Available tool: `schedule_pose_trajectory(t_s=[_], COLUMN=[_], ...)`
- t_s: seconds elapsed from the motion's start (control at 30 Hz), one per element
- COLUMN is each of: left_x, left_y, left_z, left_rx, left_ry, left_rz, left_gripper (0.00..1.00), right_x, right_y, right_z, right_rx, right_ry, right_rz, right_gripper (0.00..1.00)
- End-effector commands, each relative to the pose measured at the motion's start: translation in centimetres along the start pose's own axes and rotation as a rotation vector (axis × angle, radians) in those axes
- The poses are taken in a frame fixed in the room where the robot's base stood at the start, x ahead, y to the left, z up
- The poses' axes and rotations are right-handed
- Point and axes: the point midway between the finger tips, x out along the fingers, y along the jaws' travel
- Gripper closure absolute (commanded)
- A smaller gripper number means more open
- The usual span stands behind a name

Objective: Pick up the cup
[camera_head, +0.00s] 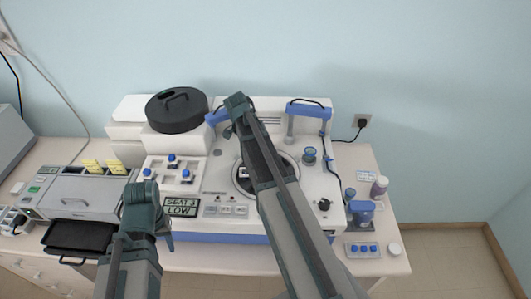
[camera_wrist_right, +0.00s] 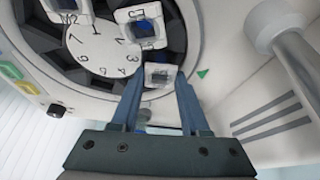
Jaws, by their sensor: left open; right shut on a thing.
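In the right wrist view, a small white square cup (camera_wrist_right: 160,75) with a greyish window sits between the fingertips of my right gripper (camera_wrist_right: 159,84), which is shut on it. The cup is at the edge of the dark round carousel (camera_wrist_right: 100,75); I cannot tell whether it is lifted. Other white cups with blue windows, one (camera_wrist_right: 143,28) close by and one (camera_wrist_right: 68,8) farther left, sit around the numbered dial (camera_wrist_right: 103,48). In the head view my right arm covers part of the carousel (camera_head: 243,182). My left gripper (camera_head: 168,240), open, is at the machine's front left.
A sign reading SEAT 3 LOW (camera_head: 181,207) is on the machine's front. Blue-topped pieces (camera_head: 186,174) stand on a white tray at left. Bottles (camera_head: 379,187) and a blue-dotted tray (camera_head: 363,250) are at right. A metal post (camera_wrist_right: 275,25) stands beside the carousel.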

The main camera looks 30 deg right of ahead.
Motion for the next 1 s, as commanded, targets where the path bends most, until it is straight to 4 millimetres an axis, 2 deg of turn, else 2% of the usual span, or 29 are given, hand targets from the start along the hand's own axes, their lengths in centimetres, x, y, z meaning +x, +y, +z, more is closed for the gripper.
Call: schedule_pose_trajectory(t_s=[0.17,0.4,0.47,0.7,1.0], left_x=[-1.3,-4.4,-3.7,-4.2,-4.6], left_y=[-0.1,-0.4,-0.3,-0.4,-0.4], left_z=[0.1,0.3,0.2,0.3,0.3], left_rx=[0.001,0.003,0.003,0.004,0.004], left_ry=[0.0,-0.002,-0.002,-0.002,-0.002], left_rz=[0.0,0.0,0.0,0.0,0.0], left_gripper=[0.54,0.54,0.54,0.54,0.54], right_x=[-1.2,-4.1,-3.7,-5.0,-6.2], right_y=[0.0,0.1,2.0,7.1,11.8], right_z=[-0.5,-1.7,-0.8,1.1,2.9], right_rx=[0.0,0.0,-0.003,-0.003,-0.002], right_ry=[0.0,0.0,0.0,0.0,0.0], right_rz=[0.0,0.0,-0.001,-0.002,-0.001], right_gripper=[1.0,1.0,1.0,1.0,1.0])
